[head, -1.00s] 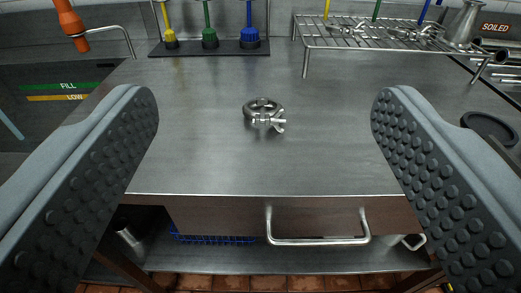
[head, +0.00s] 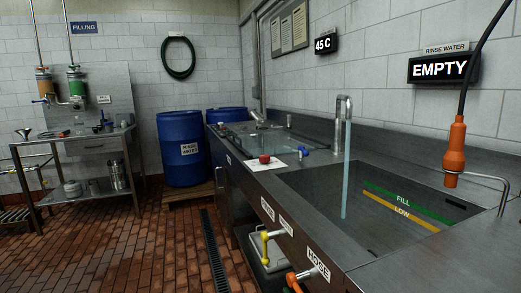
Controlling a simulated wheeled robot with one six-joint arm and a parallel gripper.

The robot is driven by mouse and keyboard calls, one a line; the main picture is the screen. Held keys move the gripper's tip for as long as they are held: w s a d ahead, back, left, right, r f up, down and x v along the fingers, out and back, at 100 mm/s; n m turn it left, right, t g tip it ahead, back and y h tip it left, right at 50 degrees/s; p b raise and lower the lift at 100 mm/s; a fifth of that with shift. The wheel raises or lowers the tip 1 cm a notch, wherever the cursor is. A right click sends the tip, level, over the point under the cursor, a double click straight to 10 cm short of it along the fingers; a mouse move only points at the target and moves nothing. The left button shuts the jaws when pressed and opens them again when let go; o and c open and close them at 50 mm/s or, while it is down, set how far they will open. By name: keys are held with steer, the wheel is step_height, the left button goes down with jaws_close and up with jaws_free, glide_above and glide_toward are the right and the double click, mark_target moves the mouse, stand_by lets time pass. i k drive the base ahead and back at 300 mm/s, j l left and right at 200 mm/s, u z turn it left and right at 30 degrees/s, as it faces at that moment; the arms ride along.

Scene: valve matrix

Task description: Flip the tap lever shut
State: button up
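A steel tap (head: 343,106) stands at the back of the near sink. A pale blue stream of water (head: 346,175) runs from its spout into the basin (head: 390,235). A small blue lever (head: 305,152) sits on the counter rim left of the tap; I cannot tell if it is the tap lever. A yellow-handled valve (head: 265,243) and an orange-handled valve (head: 296,280) are on the sink's front panel, the latter by a HOSE label. My gripper is not in view.
The basin has a green FILL line and a yellow LOW line. A sign (head: 443,68) reads EMPTY. An orange spray handle (head: 454,150) hangs at right. A red knob (head: 265,158) sits on the divider. Blue drums (head: 182,150) stand behind; the tiled floor (head: 130,245) is clear.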

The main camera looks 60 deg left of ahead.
mark_target(305, 153)
steer(key=u, duration=1.3)
